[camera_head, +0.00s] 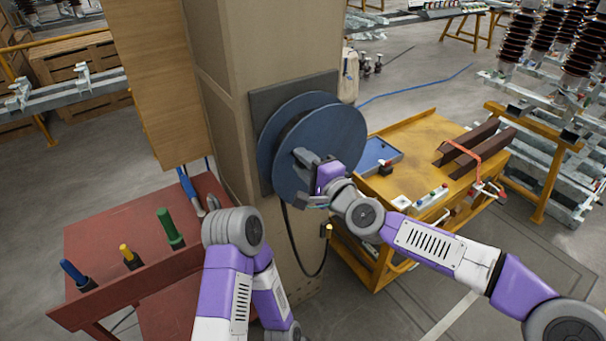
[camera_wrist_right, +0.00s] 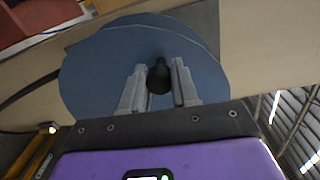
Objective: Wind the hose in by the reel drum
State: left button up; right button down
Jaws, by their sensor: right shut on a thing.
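The blue reel drum (camera_head: 335,128) is mounted on a dark plate (camera_head: 262,105) on the side of a tan column. It also fills the upper middle of the right wrist view (camera_wrist_right: 105,75). The black hose (camera_head: 296,256) hangs below the drum in a loop. Its yellow end (camera_head: 329,231) hangs just below my right wrist. My right gripper (camera_head: 305,158) is at the drum's face. In the right wrist view its fingers are shut on a dark knob (camera_wrist_right: 158,76) that stands out from the drum.
A red bench (camera_head: 100,235) with several coloured-handled tools stands at left. A yellow cart (camera_head: 415,135) with a blue tray (camera_head: 372,150) and brown bars stands right of the column, under my right arm. The tan column (camera_head: 225,60) stands close to both arms.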

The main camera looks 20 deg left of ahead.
aim_at(326, 122)
jog(key=w+d+r+m, duration=0.1)
jog(key=m, duration=0.1)
jog(key=w+r+m, duration=0.1)
jog(key=m, duration=0.1)
jog(key=w+d+r+m, duration=0.1)
jog(key=w+r+m, duration=0.1)
jog(key=shift+d+r+p, duration=0.1)
jog(key=shift+d+p, duration=0.25)
jog(key=shift+p, duration=0.05)
jog(key=w+m, duration=0.1)
jog(key=d+m, duration=0.1)
jog(key=shift+w+d+r+m+p, duration=0.1)
jog(key=shift+w+r+m+p, duration=0.2)
jog(key=shift+w+r+p, duration=0.1)
jog(key=shift+w+d+m+p, duration=0.2)
jog(key=shift+w+d+m, duration=0.1)
jog(key=shift+w+m, duration=0.25)
jog(key=shift+w+d+m+p, duration=0.15)
jog(key=shift+w+d+m, duration=0.15)
jog(key=shift+w+m, duration=0.25)
jog(key=shift+s, duration=0.1)
jog(key=c, duration=0.9)
grip_release()
jog(key=shift+o, duration=0.2)
